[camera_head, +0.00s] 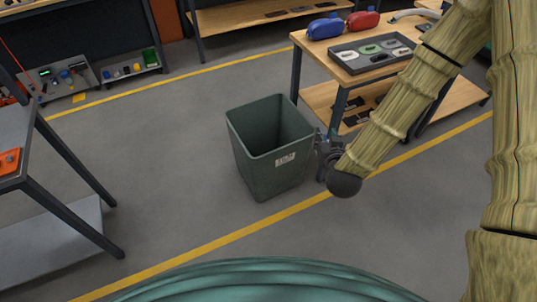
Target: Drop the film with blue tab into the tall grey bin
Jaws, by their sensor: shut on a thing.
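The tall grey bin (262,165) stands upright on the floor near the middle of the view, its open top facing up and a pale label on its front. The part of its inside that I can see looks empty. My gripper (323,143) is just right of the bin's right rim, seen small and from behind my wrist. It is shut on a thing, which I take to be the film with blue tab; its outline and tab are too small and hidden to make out. I cannot tell whether the gripper touches the rim.
A dark-legged table (60,150) stands at left. Floor left of the bin is clear. Yellow lines (230,237) cross the floor.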

